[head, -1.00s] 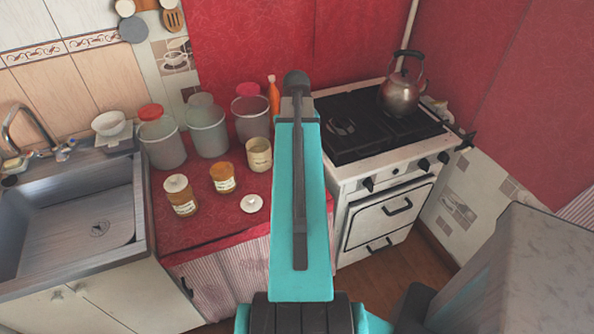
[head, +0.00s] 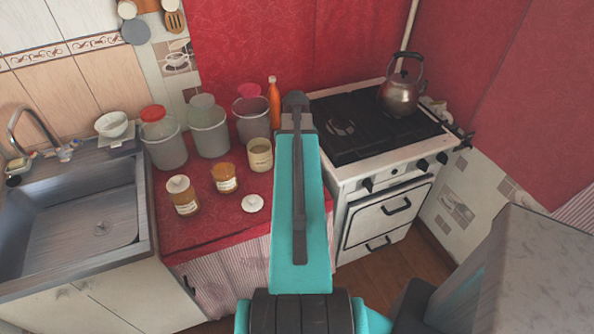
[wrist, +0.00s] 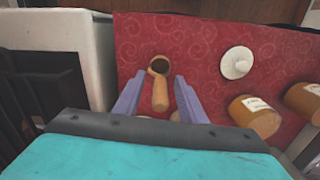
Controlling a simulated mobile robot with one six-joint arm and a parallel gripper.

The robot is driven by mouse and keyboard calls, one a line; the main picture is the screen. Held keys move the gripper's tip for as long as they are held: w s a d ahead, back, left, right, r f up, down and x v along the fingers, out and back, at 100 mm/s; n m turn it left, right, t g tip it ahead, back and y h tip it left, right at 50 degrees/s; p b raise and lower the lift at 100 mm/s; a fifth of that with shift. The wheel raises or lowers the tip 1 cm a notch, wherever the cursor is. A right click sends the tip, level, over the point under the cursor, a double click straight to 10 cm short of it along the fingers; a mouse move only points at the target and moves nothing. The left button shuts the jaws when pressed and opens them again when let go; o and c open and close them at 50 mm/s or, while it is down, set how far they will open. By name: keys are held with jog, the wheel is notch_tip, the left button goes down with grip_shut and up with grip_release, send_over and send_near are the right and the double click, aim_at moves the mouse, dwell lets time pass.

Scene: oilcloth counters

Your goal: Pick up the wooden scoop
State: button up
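The wooden scoop (wrist: 160,92) lies on the red cloth in the wrist view. Its round dark-centred bowl is at the far end and its handle points back toward my gripper. My gripper (wrist: 158,81) is open, and its two purple-grey fingers show on either side of the scoop's handle, with a gap to each side. How high the fingers are above the cloth I cannot tell. In the head view my teal arm hides the scoop and the gripper.
On the red counter (head: 225,222) stand several jars, including a small lidded one (head: 183,195), an open cream one (head: 260,154), and a white lid (head: 252,203). An orange bottle (head: 274,103) stands behind. The stove (head: 380,170) with a kettle (head: 400,96) is right; the sink (head: 95,220) is left.

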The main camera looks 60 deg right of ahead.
dwell(0.4)
grip_shut()
jog(key=shift+r, duration=0.15)
jog(key=shift+r+b, duration=1.35)
jog(key=shift+r, duration=3.5)
